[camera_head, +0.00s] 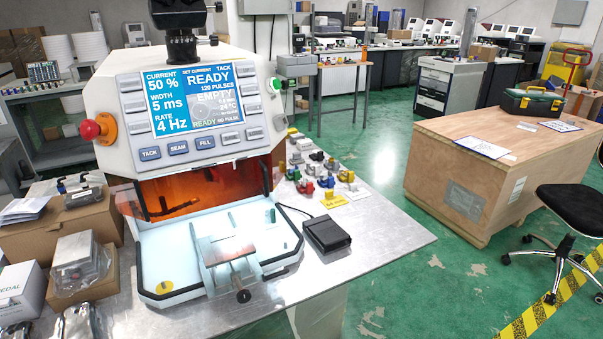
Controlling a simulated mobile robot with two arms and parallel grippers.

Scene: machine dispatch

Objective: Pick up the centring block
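A group of small blocks and fixtures stands on the metal bench right of the machine: a yellow one (346,176), a blue one (327,181), a green one (293,174) and several grey ones. Yellow cards lie by them. They are too small to tell which is the centring block. A pale metal fixture (230,252) with a dark knob sits on the machine's white tray (176,254). Neither of my grippers is in view.
The machine (190,110) has a lit screen reading READY and EMPTY, and a red knob (91,130). A black box (327,234) lies on the bench (385,240) right of the tray. Cardboard boxes crowd the left. A wooden crate (480,175) and black chair (570,212) stand right.

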